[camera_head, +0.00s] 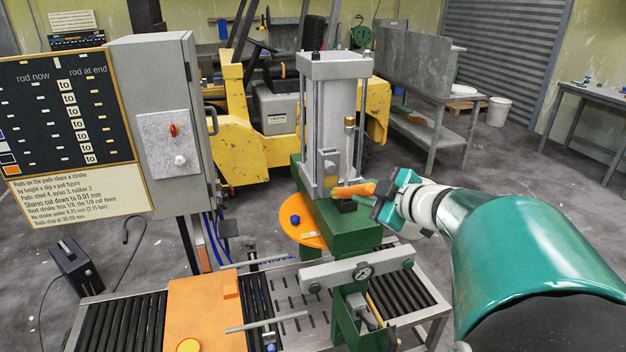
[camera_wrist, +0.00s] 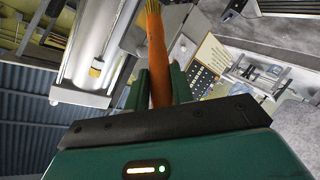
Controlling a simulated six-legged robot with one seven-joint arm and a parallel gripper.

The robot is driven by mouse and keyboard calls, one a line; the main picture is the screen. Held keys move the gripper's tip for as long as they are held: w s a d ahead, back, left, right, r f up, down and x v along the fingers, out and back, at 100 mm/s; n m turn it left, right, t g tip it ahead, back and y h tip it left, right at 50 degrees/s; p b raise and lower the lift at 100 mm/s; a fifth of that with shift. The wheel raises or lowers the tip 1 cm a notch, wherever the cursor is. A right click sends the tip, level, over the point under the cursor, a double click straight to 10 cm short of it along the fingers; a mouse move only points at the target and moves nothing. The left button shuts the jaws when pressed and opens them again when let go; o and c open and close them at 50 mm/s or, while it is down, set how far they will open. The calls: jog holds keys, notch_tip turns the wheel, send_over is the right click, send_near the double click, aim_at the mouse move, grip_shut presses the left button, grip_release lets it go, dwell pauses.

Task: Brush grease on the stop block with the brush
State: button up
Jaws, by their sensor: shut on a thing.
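My gripper (camera_head: 382,195) is shut on the orange handle of the brush (camera_head: 354,190), above the green press frame (camera_head: 345,232). In the wrist view the brush (camera_wrist: 157,60) stands up between the two green fingers (camera_wrist: 161,88), its yellowish bristles at the top edge of the picture. In the head view the brush lies nearly level and its tip points left, beside the grey press cylinder (camera_head: 332,120). A small dark block (camera_head: 345,206) sits on the green frame just under the brush; I cannot tell whether it is the stop block or whether the bristles touch anything.
A grey control cabinet (camera_head: 165,120) and a black chart board (camera_head: 60,110) stand at left. A roller conveyor (camera_head: 120,322) with an orange plate (camera_head: 205,305) runs in front. An orange disc (camera_head: 300,232) lies beside the press. A yellow forklift (camera_head: 240,135) stands behind.

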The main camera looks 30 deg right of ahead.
jog(key=shift+w, duration=0.25)
jog(key=shift+w+a, duration=0.1)
jog(key=shift+a, duration=0.65)
jog(key=shift+d, duration=0.8)
jog(key=shift+w+a, duration=0.15)
jog(key=shift+a, duration=0.6)
jog(key=shift+s+d, duration=0.25)
jog(key=shift+d, duration=0.55)
jog(key=shift+w+a, duration=0.15)
jog(key=shift+a, duration=0.7)
jog(key=shift+d, duration=0.85)
